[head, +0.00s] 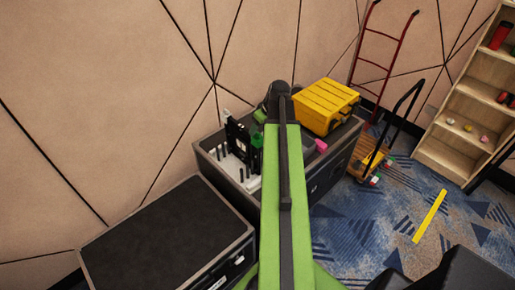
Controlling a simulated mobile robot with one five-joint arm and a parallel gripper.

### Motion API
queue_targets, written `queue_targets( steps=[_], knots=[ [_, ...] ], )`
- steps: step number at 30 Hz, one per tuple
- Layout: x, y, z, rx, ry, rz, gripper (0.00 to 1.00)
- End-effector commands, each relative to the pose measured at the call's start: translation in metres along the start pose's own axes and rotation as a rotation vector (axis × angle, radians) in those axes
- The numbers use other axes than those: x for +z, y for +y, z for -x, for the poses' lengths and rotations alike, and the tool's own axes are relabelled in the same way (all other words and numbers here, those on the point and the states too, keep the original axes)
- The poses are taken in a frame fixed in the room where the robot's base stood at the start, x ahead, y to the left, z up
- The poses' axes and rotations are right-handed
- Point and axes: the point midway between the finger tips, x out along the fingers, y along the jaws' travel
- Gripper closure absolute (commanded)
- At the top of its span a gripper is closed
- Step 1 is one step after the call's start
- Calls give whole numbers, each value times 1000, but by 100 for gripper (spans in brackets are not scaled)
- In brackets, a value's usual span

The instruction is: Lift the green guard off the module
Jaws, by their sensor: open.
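A black upright module (238,137) stands on the dark case along the wall, just left of my arm. Small green parts, which look like the green guard (257,138), show at its right edge, partly behind my arm. I cannot tell exactly how the guard sits on the module. My gripper (270,103) is open at the far end of my green arm, above and right of the module. Its fingers are mostly hidden by the arm, and it looks apart from the guard.
White pieces with dark pegs (228,165) stand at the module's foot. A yellow case (327,106) and a pink piece (321,146) lie right of my arm. A lower black case (165,240) is front left. A hand truck (385,125) and shelf (468,110) stand right.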

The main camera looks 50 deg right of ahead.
Motion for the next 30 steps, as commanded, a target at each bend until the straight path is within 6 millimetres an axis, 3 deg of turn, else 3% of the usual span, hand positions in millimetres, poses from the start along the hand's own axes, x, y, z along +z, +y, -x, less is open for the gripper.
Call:
queue_targets(
  steps=[1, 3, 11, 20, 27, 30],
  knots=[
    [3, 1, -21, 0, 0, 1, 38],
    [3, 1, -29, 0, 0, 0, 38],
    [2, 0, -34, 0, 0, -1, 38],
    [8, 1, -81, 0, 0, -1, 38],
    [6, 1, -80, 1, 0, -2, 38],
    [6, 1, -80, 1, 0, -2, 49]
  ],
)
